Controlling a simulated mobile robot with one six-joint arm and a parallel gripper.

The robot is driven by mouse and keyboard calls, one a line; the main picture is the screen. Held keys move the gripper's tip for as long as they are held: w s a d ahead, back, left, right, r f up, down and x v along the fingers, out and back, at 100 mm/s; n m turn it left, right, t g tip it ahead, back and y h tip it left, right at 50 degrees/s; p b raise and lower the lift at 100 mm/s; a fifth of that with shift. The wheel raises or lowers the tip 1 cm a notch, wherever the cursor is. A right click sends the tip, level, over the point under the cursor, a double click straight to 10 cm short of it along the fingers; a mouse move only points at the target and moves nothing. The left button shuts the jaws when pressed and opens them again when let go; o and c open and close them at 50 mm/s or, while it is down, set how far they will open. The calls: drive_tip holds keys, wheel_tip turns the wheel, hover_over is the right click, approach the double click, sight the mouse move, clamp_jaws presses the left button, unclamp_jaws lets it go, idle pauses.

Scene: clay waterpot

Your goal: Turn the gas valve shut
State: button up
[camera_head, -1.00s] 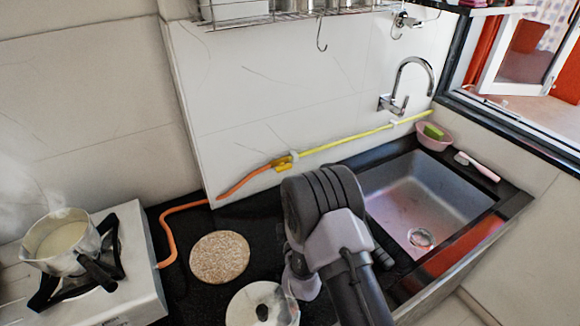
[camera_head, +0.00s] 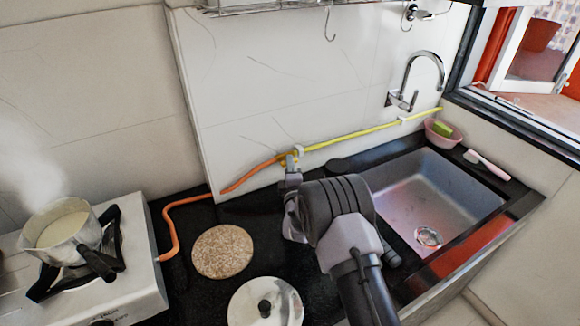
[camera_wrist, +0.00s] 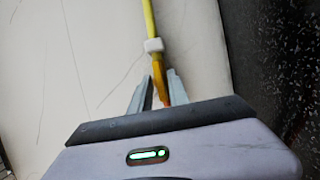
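The yellow gas valve (camera_head: 291,160) sits on the wall where the yellow pipe (camera_head: 345,138) meets the orange hose (camera_head: 252,172). My gripper (camera_head: 292,178) is right in front of the valve and partly covers it. In the wrist view the yellow valve (camera_wrist: 158,76) shows between and just beyond the two grey fingertips of my gripper (camera_wrist: 160,76). The fingers stand apart, with a gap on either side of the valve and hose. I cannot tell whether a finger touches the valve. A white clip (camera_wrist: 153,45) holds the pipe just above it.
A steaming pot (camera_head: 62,232) stands on the white stove (camera_head: 130,285) at left. A round cork mat (camera_head: 222,251) and a white lid (camera_head: 250,305) lie on the black counter. The sink (camera_head: 430,195) is at right, with a pink bowl (camera_head: 443,135) behind it.

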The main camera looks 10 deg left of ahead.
clamp_jaws()
drive_tip(key=shift+m, duration=0.3)
drive_tip(key=m+g+y, duration=0.1)
drive_tip(key=m+g, duration=0.1)
drive_tip(key=m, duration=0.2)
drive_tip(key=m+g+y+p, duration=0.1)
drive_tip(key=m+g, duration=0.1)
drive_tip(key=m, duration=0.2)
drive_tip(key=r+m+g+y+p, duration=0.1)
drive_tip(key=m+g, duration=0.1)
drive_tip(key=m, duration=0.2)
drive_tip(key=shift+w+d+m+y, duration=0.2)
drive_tip(key=shift+d+m+y, duration=0.05)
drive_tip(key=shift+m+y, duration=0.15)
drive_tip(key=shift+f+p, duration=0.1)
drive_tip(key=shift+p, duration=0.25)
idle(0.4)
